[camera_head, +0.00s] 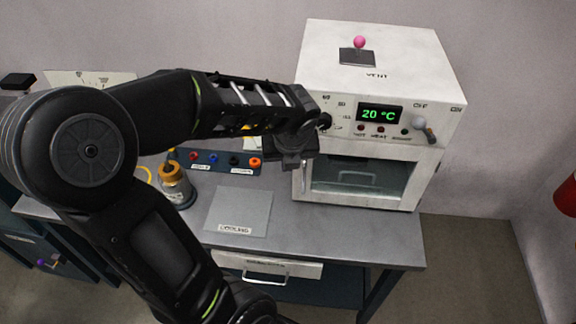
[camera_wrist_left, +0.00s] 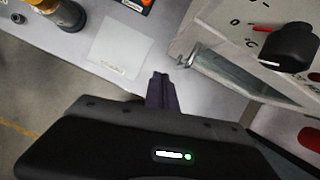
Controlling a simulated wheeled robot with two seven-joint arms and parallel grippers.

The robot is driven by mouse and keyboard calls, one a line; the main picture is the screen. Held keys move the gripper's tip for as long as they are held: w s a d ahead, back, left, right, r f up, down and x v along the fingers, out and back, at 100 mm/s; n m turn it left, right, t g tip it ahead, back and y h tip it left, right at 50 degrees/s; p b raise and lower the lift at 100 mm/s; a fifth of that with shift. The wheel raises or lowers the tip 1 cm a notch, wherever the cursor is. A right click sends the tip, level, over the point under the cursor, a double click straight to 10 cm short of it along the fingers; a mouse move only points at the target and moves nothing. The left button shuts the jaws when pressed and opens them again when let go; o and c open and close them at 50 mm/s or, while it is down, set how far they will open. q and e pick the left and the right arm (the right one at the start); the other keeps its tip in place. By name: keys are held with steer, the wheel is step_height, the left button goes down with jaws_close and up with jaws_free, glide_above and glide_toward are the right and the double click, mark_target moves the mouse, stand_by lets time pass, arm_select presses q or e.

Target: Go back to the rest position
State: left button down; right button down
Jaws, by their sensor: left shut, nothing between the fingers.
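My left arm comes in from the left and reaches across the bench to the front of the white oven (camera_head: 378,85). My left gripper (camera_head: 299,162) is in front of the oven's left edge, below a black knob (camera_head: 325,121). In the left wrist view its fingers (camera_wrist_left: 162,88) are together with nothing between them. The black knob also shows in the left wrist view (camera_wrist_left: 289,45), to the right of the fingers and apart from them. My right gripper is not in view.
The oven display (camera_head: 380,114) reads 20 °C. A bottle with an orange cap (camera_head: 175,183), a panel of coloured sockets (camera_head: 213,162) and a pale cooling plate (camera_head: 239,211) are on the grey bench (camera_head: 330,232). The bench's front right is clear. A drawer (camera_head: 267,266) is below.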

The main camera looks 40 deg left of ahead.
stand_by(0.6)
arm_select(q)
steer(key=w+d+f+n+t+h, duration=0.25)
steer(key=w+d+n, duration=0.4)
steer(key=n, duration=0.35)
steer(key=w+d+f+n+h+b, duration=0.2)
steer(key=d+f+n+h, duration=0.1)
steer(key=d+f+n, duration=0.9)
steer(key=s+d+f+n+g+h+b, duration=0.1)
steer(key=s+d+f+n+g, duration=0.1)
steer(key=s+d+f, duration=0.4)
steer(key=s+d+f+n+g+b, duration=0.1)
steer(key=s+d+f+n+g, duration=0.1)
steer(key=s+d+f, duration=0.5)
steer(key=s+f+n, duration=0.1)
steer(key=s+f, duration=0.5)
steer(key=f, duration=0.2)
steer(key=shift+s+d+f+n+g+h, duration=0.15)
steer(key=shift+s+f+n+g+h, duration=0.15)
steer(key=shift+f+n+g+h, duration=0.1)
